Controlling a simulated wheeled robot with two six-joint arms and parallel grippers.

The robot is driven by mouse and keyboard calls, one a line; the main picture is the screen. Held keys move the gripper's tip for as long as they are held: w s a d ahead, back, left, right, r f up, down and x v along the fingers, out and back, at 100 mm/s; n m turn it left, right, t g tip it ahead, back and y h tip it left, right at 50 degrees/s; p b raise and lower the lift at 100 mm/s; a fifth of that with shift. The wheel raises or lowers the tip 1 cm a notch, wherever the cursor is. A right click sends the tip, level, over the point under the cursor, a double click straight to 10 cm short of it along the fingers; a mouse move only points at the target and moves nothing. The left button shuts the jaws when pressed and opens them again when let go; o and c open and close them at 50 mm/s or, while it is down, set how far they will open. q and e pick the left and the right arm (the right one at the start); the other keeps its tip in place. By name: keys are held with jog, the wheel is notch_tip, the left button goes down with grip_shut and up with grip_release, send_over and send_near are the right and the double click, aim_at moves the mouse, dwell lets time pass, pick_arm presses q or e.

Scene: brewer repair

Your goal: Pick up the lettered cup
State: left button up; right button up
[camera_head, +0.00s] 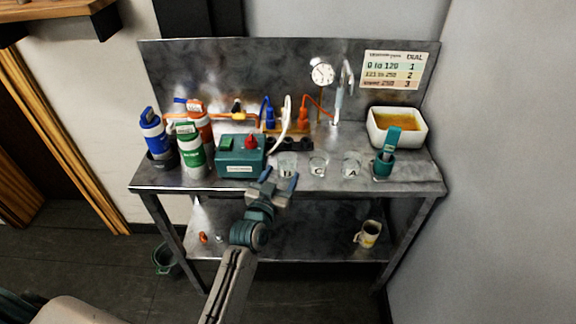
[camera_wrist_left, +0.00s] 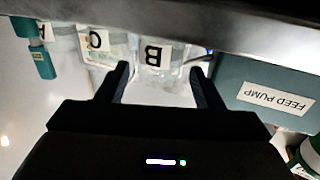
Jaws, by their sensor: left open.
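Three clear cups stand upright in a row near the front of the steel bench top (camera_head: 405,184). Cup B (camera_head: 286,158) is at the left, cup C (camera_head: 318,167) in the middle and cup A (camera_head: 351,166) at the right. My left gripper (camera_head: 280,178) is open and empty at the bench's front edge, just before cup B. In the left wrist view the picture is upside down, and cup B (camera_wrist_left: 155,52) shows between the open fingers (camera_wrist_left: 160,70), seemingly beyond their tips. Cup C (camera_wrist_left: 97,42) is beside it. My right gripper is out of view.
The teal feed pump box (camera_head: 240,157) stands close left of cup B. Several bottles (camera_head: 193,158) stand farther left. A teal-handled tool in a holder (camera_head: 384,163) and a white basin (camera_head: 398,127) are at right. A mug (camera_head: 368,234) is on the lower shelf.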

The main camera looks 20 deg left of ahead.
aim_at(284, 169)
pick_arm(q)
jog(key=shift+w, duration=0.4)
jog(key=shift+w+r+p, duration=0.1)
jog(key=shift+w+p, duration=0.2)
jog(key=shift+w, duration=0.05)
jog(key=w+p, duration=0.1)
jog(key=w, duration=0.2)
jog(key=shift+w+r, duration=0.15)
jog(key=shift+w, duration=0.05)
jog(key=shift+w+d+p, duration=0.1)
jog(key=shift+w+p, duration=0.2)
jog(key=shift+w, duration=0.2)
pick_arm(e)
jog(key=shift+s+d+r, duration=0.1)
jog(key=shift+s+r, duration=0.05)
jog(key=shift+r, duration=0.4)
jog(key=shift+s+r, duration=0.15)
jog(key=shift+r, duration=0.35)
pick_arm(q)
jog(key=c, duration=0.8)
jog(key=shift+o, duration=0.2)
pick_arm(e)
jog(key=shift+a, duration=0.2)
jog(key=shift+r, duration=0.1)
